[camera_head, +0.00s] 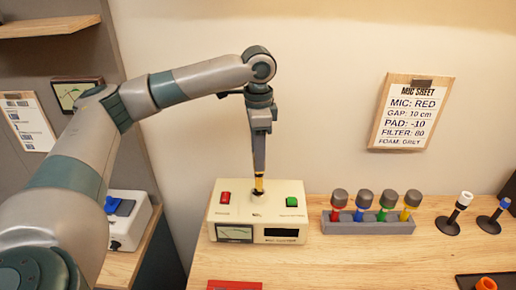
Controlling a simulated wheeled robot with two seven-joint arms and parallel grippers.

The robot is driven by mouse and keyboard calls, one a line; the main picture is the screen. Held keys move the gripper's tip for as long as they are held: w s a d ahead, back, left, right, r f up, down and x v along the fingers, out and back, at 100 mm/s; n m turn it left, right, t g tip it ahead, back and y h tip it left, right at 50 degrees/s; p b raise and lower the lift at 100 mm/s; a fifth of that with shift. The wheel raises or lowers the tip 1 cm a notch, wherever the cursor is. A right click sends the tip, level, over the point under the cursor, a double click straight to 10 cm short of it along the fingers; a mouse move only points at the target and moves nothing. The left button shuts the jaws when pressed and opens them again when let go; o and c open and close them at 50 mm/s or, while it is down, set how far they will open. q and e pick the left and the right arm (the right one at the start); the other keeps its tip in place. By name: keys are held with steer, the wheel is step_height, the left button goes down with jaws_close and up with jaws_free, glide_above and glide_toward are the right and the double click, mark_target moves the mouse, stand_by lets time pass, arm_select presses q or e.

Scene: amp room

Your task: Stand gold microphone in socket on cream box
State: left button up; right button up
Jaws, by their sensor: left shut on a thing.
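The cream box (228,213) stands on the wooden table against the wall, with a red switch, a green switch, a meter and a dark display. My left gripper (259,178) points straight down over the middle of the box top. It is shut on the gold microphone (259,184), of which only a short gold piece shows between the fingers. The microphone is upright, its lower end at the pale socket (257,196) on the box top. I cannot tell how deep it sits. My right gripper is out of view.
A grey rack (368,227) with red, blue, green and yellow microphones stands right of the box. Two small stands (448,225) (489,224) are farther right. A mic sheet (411,113) hangs on the wall. A red item (234,285) lies at the front; the table between is clear.

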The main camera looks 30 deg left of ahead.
arm_select(q)
steer(key=shift+f, duration=1.4)
steer(key=o, duration=1.7)
steer(key=shift+r+b, duration=0.3)
steer(key=shift+r, duration=0.3)
steer(key=shift+d+r+b, duration=0.1)
steer(key=shift+r+b, duration=0.95)
steer(key=shift+r, duration=7)
